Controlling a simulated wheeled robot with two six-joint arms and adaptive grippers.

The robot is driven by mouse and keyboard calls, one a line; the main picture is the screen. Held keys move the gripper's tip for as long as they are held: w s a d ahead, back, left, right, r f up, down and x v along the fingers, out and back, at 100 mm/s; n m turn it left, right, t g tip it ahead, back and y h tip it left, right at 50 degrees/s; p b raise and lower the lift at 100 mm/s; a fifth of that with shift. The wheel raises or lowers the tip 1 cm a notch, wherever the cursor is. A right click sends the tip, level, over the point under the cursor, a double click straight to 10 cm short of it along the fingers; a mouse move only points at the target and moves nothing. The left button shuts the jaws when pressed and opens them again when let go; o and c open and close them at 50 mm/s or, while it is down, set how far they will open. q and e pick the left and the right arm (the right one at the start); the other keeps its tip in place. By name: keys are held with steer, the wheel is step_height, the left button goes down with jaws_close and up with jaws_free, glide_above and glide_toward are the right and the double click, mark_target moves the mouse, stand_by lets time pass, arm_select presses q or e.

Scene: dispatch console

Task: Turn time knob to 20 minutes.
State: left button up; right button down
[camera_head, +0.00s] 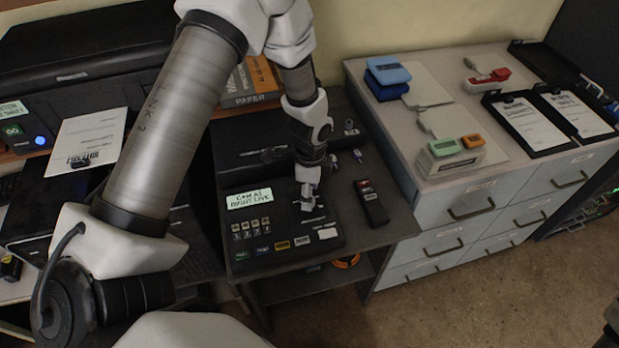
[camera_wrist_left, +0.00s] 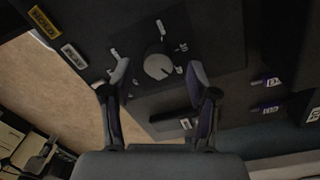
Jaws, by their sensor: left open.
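The time knob (camera_wrist_left: 158,66) is a round light-grey dial on the dark console. It has a small dark mark on its face and small white markings around it. In the left wrist view it shows between the two spread fingers of my left gripper (camera_wrist_left: 158,76), close to the fingertips; I cannot tell whether they touch it. In the head view my left gripper (camera_head: 307,197) points down over the right part of the console (camera_head: 285,237) and largely hides the knob. My right gripper is not in view.
The console has a lit label display (camera_head: 250,198) and several buttons. A black handheld device (camera_head: 371,203) lies right of it. A grey drawer cabinet (camera_head: 455,240) with staplers and clipboards stands further right. A printer (camera_head: 85,60) and a paper box (camera_head: 250,82) are behind.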

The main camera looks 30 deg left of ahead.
arm_select(q)
step_height(320, 180, up, 10)
steer(key=shift+w+r, duration=0.15)
steer(key=shift+w, duration=0.1)
stand_by(0.4)
